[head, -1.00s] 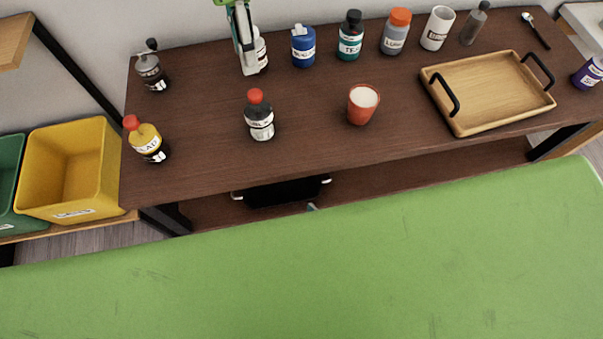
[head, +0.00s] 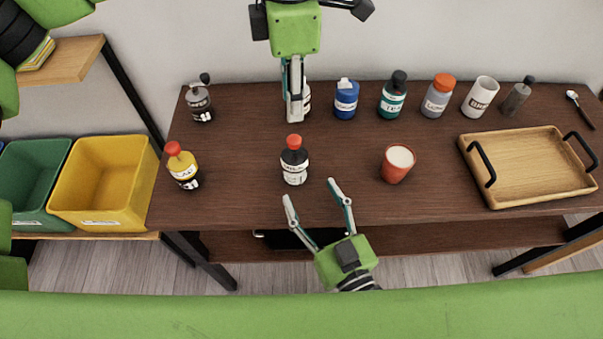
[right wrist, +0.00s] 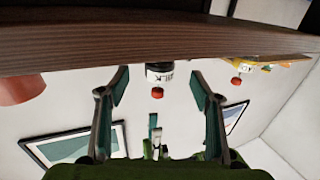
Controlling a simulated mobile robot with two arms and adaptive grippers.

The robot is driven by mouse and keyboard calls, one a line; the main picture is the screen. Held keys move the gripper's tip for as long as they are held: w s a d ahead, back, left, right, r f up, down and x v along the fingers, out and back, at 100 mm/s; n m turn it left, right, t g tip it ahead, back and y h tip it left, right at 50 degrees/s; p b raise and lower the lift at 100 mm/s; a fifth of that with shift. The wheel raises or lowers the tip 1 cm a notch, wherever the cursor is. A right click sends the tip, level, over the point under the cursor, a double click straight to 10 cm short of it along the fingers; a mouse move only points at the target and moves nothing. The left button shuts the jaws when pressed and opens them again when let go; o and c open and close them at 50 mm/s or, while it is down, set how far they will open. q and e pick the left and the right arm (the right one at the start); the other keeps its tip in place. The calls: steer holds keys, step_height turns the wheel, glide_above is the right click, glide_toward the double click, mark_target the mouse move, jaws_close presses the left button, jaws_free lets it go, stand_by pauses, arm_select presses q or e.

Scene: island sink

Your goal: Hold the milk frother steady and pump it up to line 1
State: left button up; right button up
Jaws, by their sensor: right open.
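A dark red-topped container (head: 294,160) stands upright near the table's front edge; its white label appears to begin with MIL, but I cannot confirm it is the frother. In the right wrist view the container (right wrist: 159,76) appears upside down, beyond and between the fingertips. My right gripper (head: 312,190) is open and empty in front of it, apart from it. My left gripper (head: 293,112) points down at the table's back, beside a white-labelled container (head: 307,102) that it mostly hides. I cannot tell whether its fingers are closed on that container. No line mark is legible.
A grinder-like item (head: 199,103) and a yellow bottle (head: 183,168) stand left. A red cup (head: 397,166) stands right of the red-topped container. A wooden tray (head: 478,187) is farther right. Blue (head: 346,98), teal (head: 392,98) and other containers line the back.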

mark_target(300, 175)
steer(key=x, duration=0.7)
steer(key=shift+w, duration=0.1)
steer(key=c, duration=1.3)
steer(key=shift+o, duration=0.2)
